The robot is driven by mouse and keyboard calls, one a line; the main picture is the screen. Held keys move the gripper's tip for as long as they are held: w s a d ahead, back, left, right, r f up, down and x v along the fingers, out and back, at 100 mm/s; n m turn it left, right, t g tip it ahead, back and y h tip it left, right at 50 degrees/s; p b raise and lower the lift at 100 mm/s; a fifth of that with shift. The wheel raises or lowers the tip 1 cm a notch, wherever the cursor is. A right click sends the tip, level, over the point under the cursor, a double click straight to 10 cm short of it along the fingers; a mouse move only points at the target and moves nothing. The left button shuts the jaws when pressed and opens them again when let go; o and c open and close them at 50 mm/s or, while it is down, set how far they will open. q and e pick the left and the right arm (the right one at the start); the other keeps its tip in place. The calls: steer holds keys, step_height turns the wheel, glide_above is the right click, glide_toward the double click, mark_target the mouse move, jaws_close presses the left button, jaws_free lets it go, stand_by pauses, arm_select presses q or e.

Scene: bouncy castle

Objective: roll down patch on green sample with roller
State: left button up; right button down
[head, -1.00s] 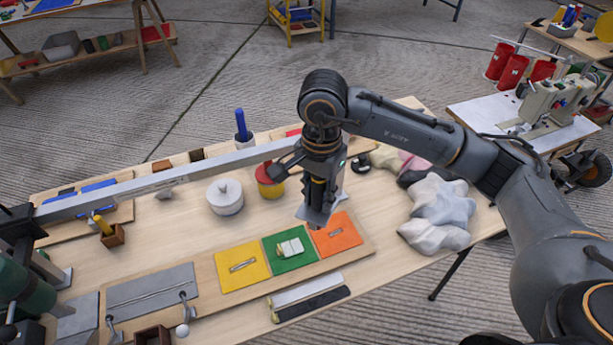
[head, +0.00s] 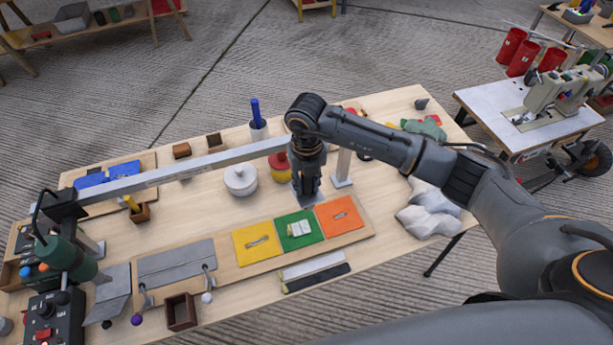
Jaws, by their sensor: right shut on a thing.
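The green sample (head: 301,243) lies on the wooden board between a yellow and an orange sample, in the middle of the head view. A pale patch (head: 299,228) with small markings lies on it. My right gripper (head: 307,188) points down just behind the green sample, apart from the patch. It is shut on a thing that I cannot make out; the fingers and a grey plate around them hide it. I cannot pick out the roller for certain. My left gripper is not in view.
A long grey beam (head: 190,168) crosses the table to my right gripper. White crumpled cloth (head: 428,212) lies to the right. A light bar (head: 312,266) and a dark bar lie in front.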

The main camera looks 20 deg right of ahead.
mark_target(306, 195)
steer(key=shift+f+m, duration=0.25)
steer(key=shift+m, duration=0.15)
steer(key=shift+f+b, duration=0.3)
steer(key=shift+b, duration=0.05)
steer(key=shift+f+b, duration=1.35)
steer(key=shift+f, duration=0.75)
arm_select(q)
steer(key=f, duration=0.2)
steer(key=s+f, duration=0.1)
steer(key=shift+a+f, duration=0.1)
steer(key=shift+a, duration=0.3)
